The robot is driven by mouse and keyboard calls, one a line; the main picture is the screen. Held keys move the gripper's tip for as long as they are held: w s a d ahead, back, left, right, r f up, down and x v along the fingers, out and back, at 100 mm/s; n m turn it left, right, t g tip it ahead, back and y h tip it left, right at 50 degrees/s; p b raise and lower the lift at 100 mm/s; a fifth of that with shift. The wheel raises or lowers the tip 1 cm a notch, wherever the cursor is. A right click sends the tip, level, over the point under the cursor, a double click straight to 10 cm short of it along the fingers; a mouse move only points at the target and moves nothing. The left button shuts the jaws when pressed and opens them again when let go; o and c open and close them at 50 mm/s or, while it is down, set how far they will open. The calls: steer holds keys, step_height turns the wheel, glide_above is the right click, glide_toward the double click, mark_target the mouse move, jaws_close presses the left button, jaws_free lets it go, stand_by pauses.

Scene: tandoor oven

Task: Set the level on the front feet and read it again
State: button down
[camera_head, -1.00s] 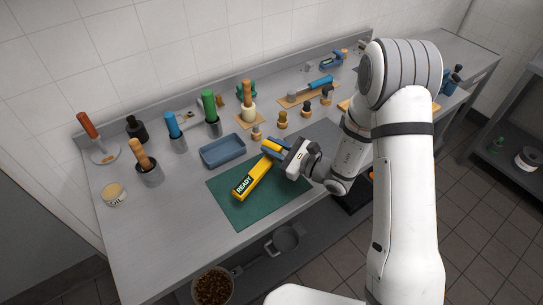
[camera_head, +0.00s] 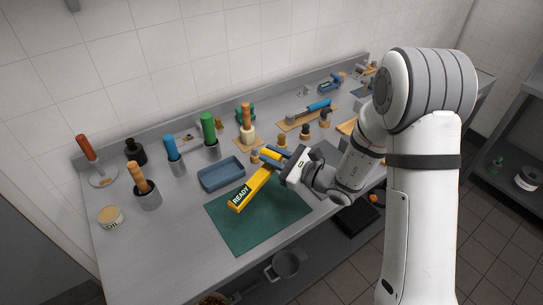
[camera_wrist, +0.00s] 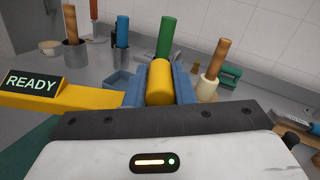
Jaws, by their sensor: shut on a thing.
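The level is a yellow bar (camera_head: 250,190) with a dark display reading "READY". My gripper (camera_head: 275,155) is shut on the level's yellow round grip at its right end. In the wrist view the yellow grip (camera_wrist: 160,82) sits between the two blue fingers, and the bar with its display (camera_wrist: 32,82) reaches out to the left. The level is over the green mat (camera_head: 262,222); it looks lifted, with its left end over the mat's back-left part. I cannot make out the front feet.
A blue tray (camera_head: 221,174) stands just behind the level. Cups holding wooden, blue and green handles (camera_head: 170,150) stand behind and to the left. The mat's front part is bare.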

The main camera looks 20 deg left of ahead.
steer(key=shift+r+p, duration=0.7)
steer(key=shift+r, duration=1.1)
